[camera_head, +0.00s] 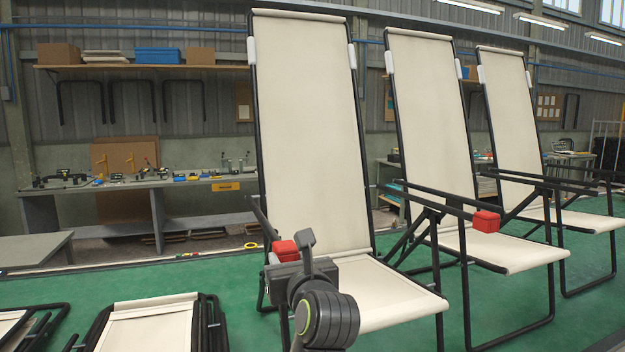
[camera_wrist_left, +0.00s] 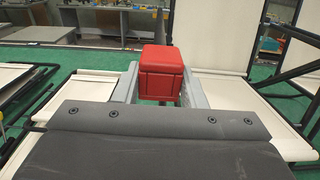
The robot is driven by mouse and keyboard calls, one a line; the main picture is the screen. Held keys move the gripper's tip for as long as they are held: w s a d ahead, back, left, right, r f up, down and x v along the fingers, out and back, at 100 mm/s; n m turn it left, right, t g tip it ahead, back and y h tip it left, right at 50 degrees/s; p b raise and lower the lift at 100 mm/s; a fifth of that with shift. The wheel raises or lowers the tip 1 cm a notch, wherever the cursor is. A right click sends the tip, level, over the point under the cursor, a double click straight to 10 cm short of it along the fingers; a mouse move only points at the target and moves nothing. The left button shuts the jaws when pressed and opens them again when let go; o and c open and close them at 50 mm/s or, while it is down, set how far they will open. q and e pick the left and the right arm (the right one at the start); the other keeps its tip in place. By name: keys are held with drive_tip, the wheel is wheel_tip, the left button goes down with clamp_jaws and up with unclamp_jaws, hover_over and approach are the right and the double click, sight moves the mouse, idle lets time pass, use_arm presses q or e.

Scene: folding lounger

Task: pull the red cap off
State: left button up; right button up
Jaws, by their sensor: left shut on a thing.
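A red cap (camera_head: 285,250) sits at the front of the nearest lounger's left armrest, and my left gripper (camera_head: 290,254) is shut on it. In the left wrist view the cap (camera_wrist_left: 162,76) is a red block between the two grey fingers of my left gripper (camera_wrist_left: 162,92). Whether the cap still sits on the armrest tube is hidden. A second red cap (camera_head: 486,221) is on the front end of the nearest lounger's right armrest. My right gripper is not in view.
The nearest cream lounger (camera_head: 305,130) stands unfolded, with two more loungers (camera_head: 435,130) (camera_head: 518,125) to its right. Folded loungers (camera_head: 150,325) lie at the lower left. A workbench (camera_head: 150,185) with tools stands along the back wall. Green floor (camera_head: 190,265) lies open between.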

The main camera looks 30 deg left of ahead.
use_arm(q)
drive_tip(key=shift+s+d, duration=0.1)
drive_tip(key=shift+d, duration=0.05)
idle(0.4)
drive_tip(key=b+v, duration=0.3)
drive_tip(key=v, duration=0.6)
idle(1.5)
drive_tip(key=shift+r, duration=0.15)
wheel_tip(320, 180, up, 6)
drive_tip(key=p, duration=0.5)
drive_tip(key=shift+p, duration=0.4)
idle(0.5)
